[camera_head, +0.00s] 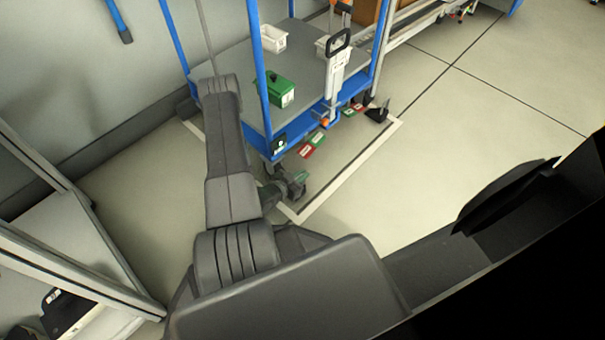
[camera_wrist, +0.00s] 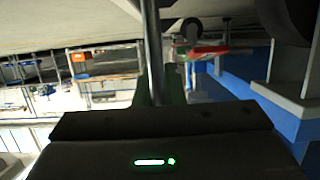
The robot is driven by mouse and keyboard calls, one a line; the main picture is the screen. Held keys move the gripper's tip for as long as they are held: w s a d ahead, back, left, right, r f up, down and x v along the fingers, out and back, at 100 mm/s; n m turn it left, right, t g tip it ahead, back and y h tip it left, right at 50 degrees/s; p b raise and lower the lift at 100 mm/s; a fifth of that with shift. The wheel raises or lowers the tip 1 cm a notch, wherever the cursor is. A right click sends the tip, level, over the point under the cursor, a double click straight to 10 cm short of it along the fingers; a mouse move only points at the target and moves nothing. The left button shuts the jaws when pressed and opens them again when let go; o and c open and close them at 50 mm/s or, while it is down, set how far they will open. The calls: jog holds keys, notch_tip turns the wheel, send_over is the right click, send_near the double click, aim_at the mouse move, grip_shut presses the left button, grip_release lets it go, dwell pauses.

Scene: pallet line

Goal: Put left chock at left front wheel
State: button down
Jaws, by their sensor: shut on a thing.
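My gripper (camera_head: 274,191) is low by the near corner of the blue cart (camera_head: 262,120). It is shut on the left chock (camera_head: 296,184), a small dark shape close above the floor. In the wrist view, which looks upside down, the chock's metal rod (camera_wrist: 153,50) rises from between the green fingertips (camera_wrist: 156,97). The left front wheel is hard to make out in the head view, beneath the cart's near corner. In the wrist view a dark wheel (camera_wrist: 294,16) shows at the top right, apart from the rod. Contact between chock and wheel cannot be told.
A green box (camera_head: 275,91) and a white bin (camera_head: 273,39) stand on the cart's deck. Another black chock (camera_head: 376,114) is on the floor at the cart's right corner. Red and green floor labels (camera_head: 313,143) lie between. Open floor (camera_head: 470,130) extends right.

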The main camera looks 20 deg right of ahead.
jog(key=shift+f, duration=0.1)
jog(key=c, duration=1.5)
grip_release()
jog(key=shift+a+r, duration=0.25)
jog(key=shift+r, duration=0.05)
jog(key=p+v, duration=0.3)
jog(key=v, duration=0.8)
jog(key=shift+s+a+p, duration=0.1)
jog(key=shift+a+p, duration=0.1)
jog(key=shift+p, duration=0.1)
